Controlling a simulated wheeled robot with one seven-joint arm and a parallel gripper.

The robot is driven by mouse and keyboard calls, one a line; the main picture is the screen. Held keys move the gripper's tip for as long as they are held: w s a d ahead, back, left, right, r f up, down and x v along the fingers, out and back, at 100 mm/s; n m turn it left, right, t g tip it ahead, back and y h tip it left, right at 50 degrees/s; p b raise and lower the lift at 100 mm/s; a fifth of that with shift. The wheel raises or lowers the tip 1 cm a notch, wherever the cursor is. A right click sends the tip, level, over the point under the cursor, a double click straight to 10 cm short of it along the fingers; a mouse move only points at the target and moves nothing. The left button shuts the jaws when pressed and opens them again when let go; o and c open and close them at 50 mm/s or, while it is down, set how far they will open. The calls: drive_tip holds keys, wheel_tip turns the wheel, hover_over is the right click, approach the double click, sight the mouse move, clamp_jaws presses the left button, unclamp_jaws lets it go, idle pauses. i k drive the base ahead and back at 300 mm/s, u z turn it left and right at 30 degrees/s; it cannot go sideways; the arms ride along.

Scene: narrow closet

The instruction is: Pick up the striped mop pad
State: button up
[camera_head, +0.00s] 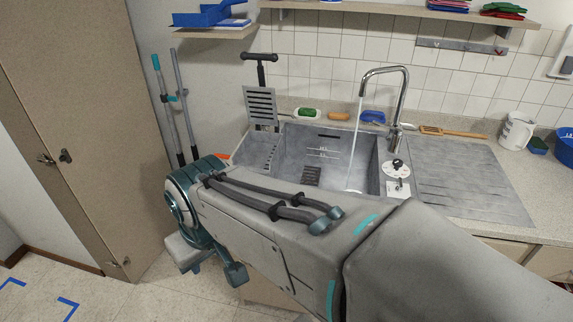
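I cannot make out a striped mop pad in the head view. Folded cloths in red and green (502,10) lie at the right end of the upper shelf, too small to tell any stripes. My arm crosses the picture from the lower right to the left, in front of the sink. My gripper (212,262) seems to be at the arm's far end, low on the left above the floor. It is mostly hidden by the wrist, and its fingers are not clear. I see nothing held there.
A sink (325,160) with running water from a tap (402,92) is behind my arm. A white jug (516,131) and a blue tub (566,148) stand right. Poles (183,100) lean by the closed door (85,110). Floor at lower left is free.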

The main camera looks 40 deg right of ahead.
sight(310, 174)
drive_tip(key=z, duration=0.5)
drive_tip(key=i, duration=0.7)
drive_tip(key=z, duration=1)
drive_tip(key=i, duration=0.25)
drive_tip(key=z, duration=0.35)
